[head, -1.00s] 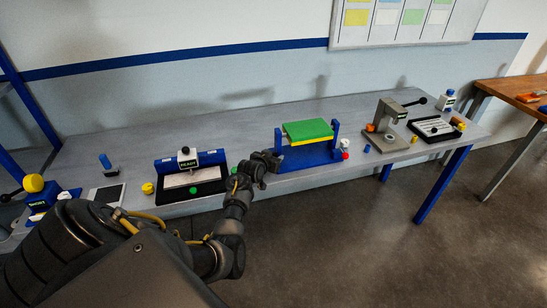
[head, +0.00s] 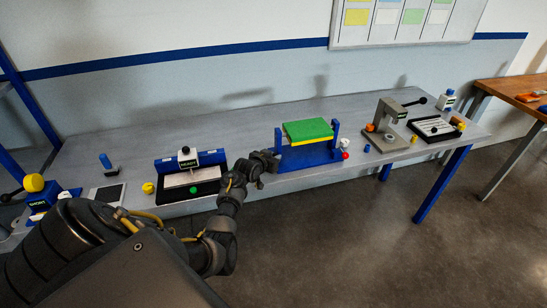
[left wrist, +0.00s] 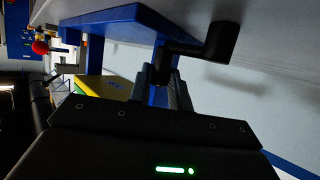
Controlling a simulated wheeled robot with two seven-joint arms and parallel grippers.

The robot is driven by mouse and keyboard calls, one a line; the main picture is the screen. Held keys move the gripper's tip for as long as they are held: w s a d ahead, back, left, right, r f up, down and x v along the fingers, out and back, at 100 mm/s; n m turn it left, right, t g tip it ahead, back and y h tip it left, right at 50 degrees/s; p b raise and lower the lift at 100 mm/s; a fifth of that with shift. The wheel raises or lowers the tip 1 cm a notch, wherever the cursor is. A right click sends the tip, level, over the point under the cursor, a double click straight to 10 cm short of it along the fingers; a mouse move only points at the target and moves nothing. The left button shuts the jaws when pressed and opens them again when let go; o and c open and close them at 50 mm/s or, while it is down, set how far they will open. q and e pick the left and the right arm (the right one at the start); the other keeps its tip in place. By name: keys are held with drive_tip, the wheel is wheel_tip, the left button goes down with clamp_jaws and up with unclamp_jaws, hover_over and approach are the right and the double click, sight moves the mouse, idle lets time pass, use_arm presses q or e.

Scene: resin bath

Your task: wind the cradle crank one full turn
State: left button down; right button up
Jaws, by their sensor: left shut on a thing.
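The cradle is a blue frame (head: 310,157) on the grey bench, with a green and yellow block (head: 307,130) held between its two posts. My left gripper (head: 268,160) is at the cradle's left side. In the left wrist view, a black crank (left wrist: 188,48) with a bent arm and a thick cylindrical end stands beside the blue frame (left wrist: 120,20). My left gripper's fingers (left wrist: 166,88) are shut on a part of this crank. The exact contact is dark and partly hidden. My right gripper is in neither current view.
A blue-backed fixture (head: 190,175) with a black tray stands left of the cradle. A red ball (head: 345,156) and a white knob sit by its right post. A grey press (head: 388,125) stands farther right. The floor in front of the bench is clear.

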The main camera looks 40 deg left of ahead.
use_arm(q)
drive_tip(key=c, duration=1.3)
unclamp_jaws()
drive_tip(key=shift+d, duration=0.1)
drive_tip(key=shift+s, duration=0.1)
drive_tip(key=v, duration=1)
drive_tip(key=shift+s+r+b, duration=0.15)
drive_tip(key=shift+s+b, duration=0.2)
drive_tip(key=shift+b, duration=0.05)
